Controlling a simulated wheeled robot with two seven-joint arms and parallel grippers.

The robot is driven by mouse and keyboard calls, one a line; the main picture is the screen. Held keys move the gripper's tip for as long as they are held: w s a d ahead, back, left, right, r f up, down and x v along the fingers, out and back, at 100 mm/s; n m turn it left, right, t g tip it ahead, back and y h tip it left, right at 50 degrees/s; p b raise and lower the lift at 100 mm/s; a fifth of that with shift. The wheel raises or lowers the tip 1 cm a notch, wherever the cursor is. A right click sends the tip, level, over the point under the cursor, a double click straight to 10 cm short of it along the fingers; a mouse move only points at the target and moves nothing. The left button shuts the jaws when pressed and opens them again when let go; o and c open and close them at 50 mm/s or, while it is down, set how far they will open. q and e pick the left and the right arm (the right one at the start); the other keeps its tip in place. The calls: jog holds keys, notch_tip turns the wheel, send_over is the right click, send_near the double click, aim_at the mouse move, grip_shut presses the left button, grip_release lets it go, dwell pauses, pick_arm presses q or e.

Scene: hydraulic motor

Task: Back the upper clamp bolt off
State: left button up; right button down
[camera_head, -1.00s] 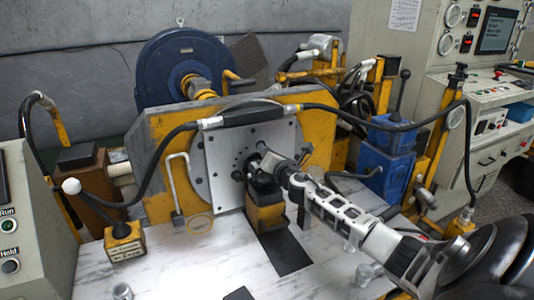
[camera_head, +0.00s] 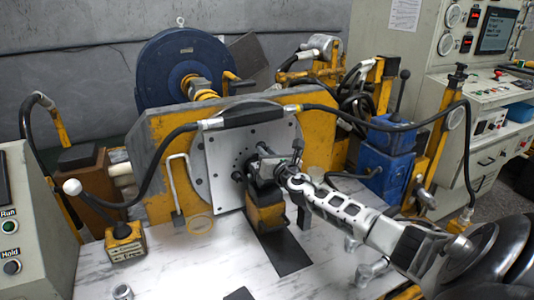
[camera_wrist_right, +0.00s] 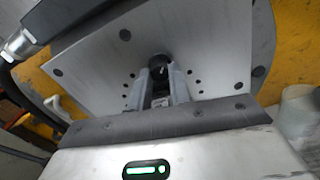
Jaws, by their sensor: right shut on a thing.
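My right gripper (camera_head: 266,163) reaches in from the right to the pale square plate (camera_head: 222,157) on the yellow frame. In the right wrist view its two fingers (camera_wrist_right: 160,88) are close together. They are shut on a small dark round part, the upper clamp bolt (camera_wrist_right: 158,66), in front of the same plate (camera_wrist_right: 195,50). The fingers hide much of the bolt, so its thread and depth cannot be told. A dark yellow block (camera_head: 266,217) stands below the gripper. My left gripper is not in view.
A thin bent bar (camera_head: 172,190) stands left of the plate. Blue boxes (camera_head: 387,150) stand to the right. The pale bench top (camera_head: 190,265) is mostly clear in front.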

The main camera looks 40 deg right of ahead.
jog(key=c, duration=1.3)
grip_release()
jog(key=v, duration=1.6)
jog(key=shift+p, duration=0.35)
jog(key=shift+d, duration=0.1)
